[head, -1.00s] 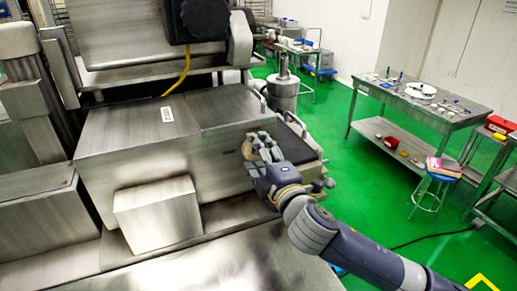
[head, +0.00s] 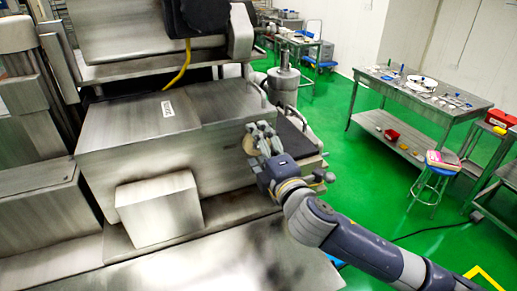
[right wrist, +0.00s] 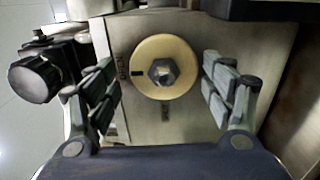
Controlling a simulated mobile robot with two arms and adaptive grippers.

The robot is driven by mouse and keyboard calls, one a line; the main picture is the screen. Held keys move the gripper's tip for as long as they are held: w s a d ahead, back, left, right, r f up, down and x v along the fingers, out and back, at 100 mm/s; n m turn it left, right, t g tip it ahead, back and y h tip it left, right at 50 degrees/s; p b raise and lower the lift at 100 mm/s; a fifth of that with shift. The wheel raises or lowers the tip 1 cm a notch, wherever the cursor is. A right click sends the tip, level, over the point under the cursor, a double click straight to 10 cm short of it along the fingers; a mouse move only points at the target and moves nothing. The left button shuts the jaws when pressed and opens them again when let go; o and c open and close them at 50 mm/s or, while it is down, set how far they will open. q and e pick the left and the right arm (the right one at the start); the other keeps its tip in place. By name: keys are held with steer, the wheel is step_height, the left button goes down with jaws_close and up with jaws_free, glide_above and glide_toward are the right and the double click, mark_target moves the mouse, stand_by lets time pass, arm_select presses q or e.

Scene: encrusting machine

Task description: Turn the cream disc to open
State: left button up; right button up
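The cream disc (right wrist: 164,67) is on the steel face of the machine in the right wrist view. It has a hex bolt at its centre and a dark mark on its left side. In the head view the disc (head: 249,144) shows partly, behind my fingers. My right gripper (right wrist: 161,85) is open, with one finger on each side of the disc and a gap to it on both sides. In the head view my right gripper (head: 262,140) is at the right end of the machine's front. My left gripper is not in view.
A black knob (right wrist: 34,79) sticks out left of the disc. The steel machine box (head: 150,135) fills the left. A steel table (head: 430,98) with small items and a blue stool (head: 436,172) stand at the right. Green floor lies between.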

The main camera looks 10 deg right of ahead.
steer(key=shift+f, duration=0.2)
steer(key=shift+s, duration=0.5)
steer(key=s+d, duration=0.2)
steer(key=s, duration=0.8)
steer(key=shift+s+d, duration=0.15)
steer(key=shift+s, duration=0.15)
